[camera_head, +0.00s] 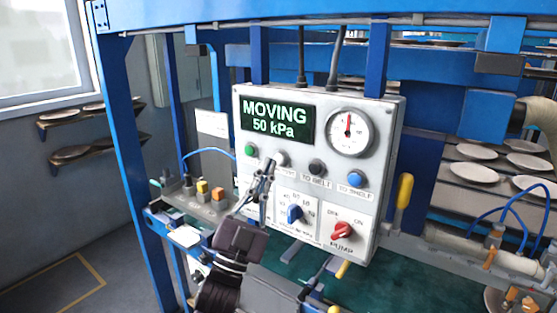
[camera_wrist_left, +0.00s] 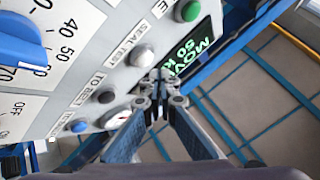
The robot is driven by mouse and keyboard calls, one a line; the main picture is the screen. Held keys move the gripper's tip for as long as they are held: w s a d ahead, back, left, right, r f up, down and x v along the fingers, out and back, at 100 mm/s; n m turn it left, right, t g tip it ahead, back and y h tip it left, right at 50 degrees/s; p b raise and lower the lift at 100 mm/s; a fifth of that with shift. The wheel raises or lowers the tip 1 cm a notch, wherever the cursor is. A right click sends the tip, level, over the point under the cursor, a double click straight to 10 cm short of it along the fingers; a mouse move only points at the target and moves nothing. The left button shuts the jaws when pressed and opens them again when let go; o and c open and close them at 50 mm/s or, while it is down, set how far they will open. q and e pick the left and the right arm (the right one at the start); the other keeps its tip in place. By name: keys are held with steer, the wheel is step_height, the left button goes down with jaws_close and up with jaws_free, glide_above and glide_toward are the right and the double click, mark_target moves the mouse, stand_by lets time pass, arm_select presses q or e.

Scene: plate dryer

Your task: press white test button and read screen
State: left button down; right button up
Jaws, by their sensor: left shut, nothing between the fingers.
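The white control panel (camera_head: 300,180) faces me, with a lit screen (camera_head: 279,121) reading "MOVING 50 kPa" in pale green. The white test button (camera_head: 284,159) sits below the screen, between a green button (camera_head: 250,150) and a black button (camera_head: 317,167). In the left wrist view the white button (camera_wrist_left: 142,57) is labelled "SEAL TEST". My left gripper (camera_head: 269,166) is shut and empty, its tips just left of the white button in the head view. In the left wrist view the tips (camera_wrist_left: 160,82) look close to the button; I cannot tell whether they touch. My right gripper is not in view.
The panel also has a blue button (camera_head: 355,179), a round gauge (camera_head: 349,131), a blue knob (camera_head: 295,213) and a red pump knob (camera_head: 343,230). Blue frame posts (camera_head: 130,160) stand around it. Plates (camera_head: 475,172) lie on racks at the right.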

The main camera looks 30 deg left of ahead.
arm_select(q)
steer(key=s, duration=0.4)
steer(key=shift+s+a, duration=0.15)
steer(key=shift+s, duration=0.1)
stand_by(0.3)
